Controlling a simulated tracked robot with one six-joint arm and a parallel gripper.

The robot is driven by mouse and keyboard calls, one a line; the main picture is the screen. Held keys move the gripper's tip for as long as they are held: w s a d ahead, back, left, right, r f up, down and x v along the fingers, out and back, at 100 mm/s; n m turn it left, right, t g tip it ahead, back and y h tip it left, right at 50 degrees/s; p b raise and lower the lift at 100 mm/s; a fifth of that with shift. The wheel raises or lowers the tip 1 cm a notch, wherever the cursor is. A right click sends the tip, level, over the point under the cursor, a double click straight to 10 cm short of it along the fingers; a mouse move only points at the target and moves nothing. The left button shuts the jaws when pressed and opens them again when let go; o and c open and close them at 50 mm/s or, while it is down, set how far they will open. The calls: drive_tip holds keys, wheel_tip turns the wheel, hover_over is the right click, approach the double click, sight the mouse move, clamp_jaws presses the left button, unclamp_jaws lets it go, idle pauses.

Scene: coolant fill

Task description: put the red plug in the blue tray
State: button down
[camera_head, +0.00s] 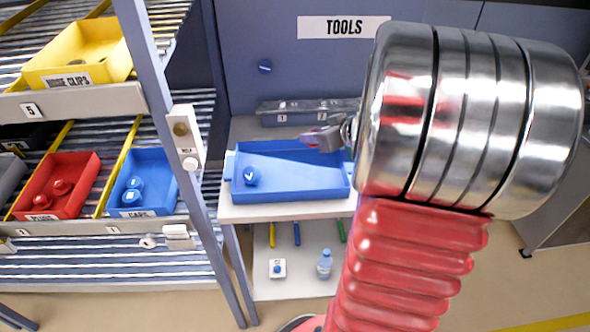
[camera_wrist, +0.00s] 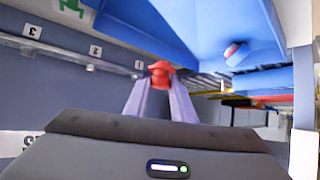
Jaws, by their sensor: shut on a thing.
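The blue tray (camera_head: 290,195) stands on a white-topped stand in the middle of the head view. A blue cap (camera_head: 250,175) with a white mark lies in its left part. The tray (camera_wrist: 180,25) fills the upper part of the wrist view, with the cap (camera_wrist: 237,52) in it. My gripper (camera_head: 318,140) is by the tray's back right edge in the head view. In the wrist view my gripper (camera_wrist: 160,82) is shut on the red plug (camera_wrist: 160,70) at its fingertips. I cannot make out the plug clearly in the head view.
A red bin (camera_head: 75,206) holding red plugs and a blue bin (camera_head: 165,190) of caps sit on the left rack. A yellow bin (camera_head: 95,48) sits above. A grey rail post (camera_head: 165,100) stands between rack and tray. A small bottle (camera_head: 324,263) stands on the lower shelf.

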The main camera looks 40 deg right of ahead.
hover_over(312, 170)
wheel_tip(312, 170, down, 6)
drive_tip(key=shift+r, duration=0.15)
drive_tip(key=shift+f, duration=1.9)
drive_tip(key=c, duration=1.5)
unclamp_jaws()
